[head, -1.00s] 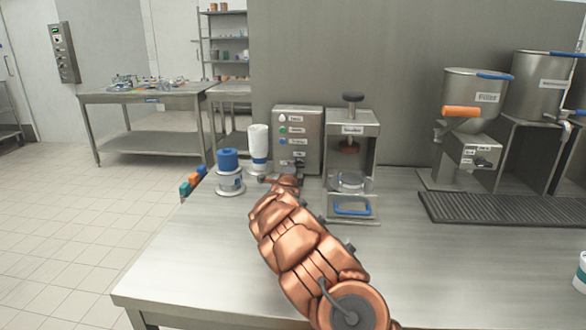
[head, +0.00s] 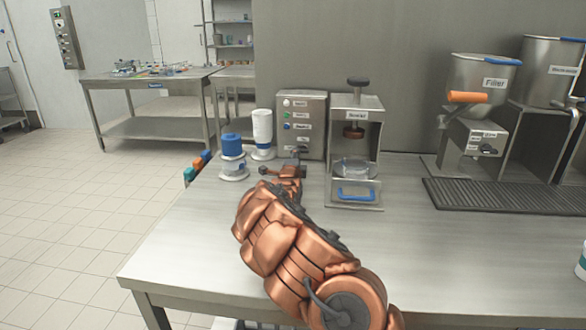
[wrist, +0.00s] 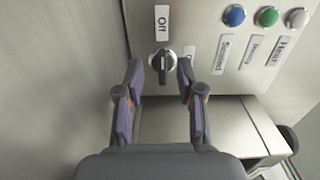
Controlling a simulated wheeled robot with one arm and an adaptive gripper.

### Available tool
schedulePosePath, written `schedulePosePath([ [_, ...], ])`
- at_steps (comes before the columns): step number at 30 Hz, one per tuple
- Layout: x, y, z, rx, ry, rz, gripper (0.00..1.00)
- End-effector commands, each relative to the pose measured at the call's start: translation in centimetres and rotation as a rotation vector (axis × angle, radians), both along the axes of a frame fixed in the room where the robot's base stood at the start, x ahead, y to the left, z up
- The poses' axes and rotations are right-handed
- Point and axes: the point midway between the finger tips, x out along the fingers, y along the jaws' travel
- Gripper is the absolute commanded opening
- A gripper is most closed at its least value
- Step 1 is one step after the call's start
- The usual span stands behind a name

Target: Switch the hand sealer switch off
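The grey control box (head: 314,108) stands on the steel table beside the hand sealer (head: 367,150). In the wrist view, the box panel (wrist: 195,20) carries a black rotary switch (wrist: 162,62), with a white "Off" label (wrist: 162,22) just above it in the picture. The dark bar on the switch looks roughly in line with that label. My gripper (wrist: 160,78) is open, with one finger on each side of the switch and gaps visible. In the head view my gripper (head: 294,162) is at the box's lower front, and the switch there is hidden or too small to make out.
Blue (wrist: 234,15), green (wrist: 268,16) and white (wrist: 298,18) buttons sit on the panel. A blue-topped container (head: 232,146) and a white one (head: 262,128) stand left of the box. The filler (head: 480,90) is at right.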

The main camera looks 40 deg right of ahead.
Motion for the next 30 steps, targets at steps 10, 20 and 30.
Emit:
schedulePosePath([
  [10, -1.9, 2.4, 0.2, -0.005, 0.0, -0.001, 0.38],
  [20, -3.7, 4.5, 0.3, -0.006, -0.001, -0.002, 0.38],
  [30, -4.9, 6.0, 0.2, -0.003, -0.001, -0.002, 0.38],
])
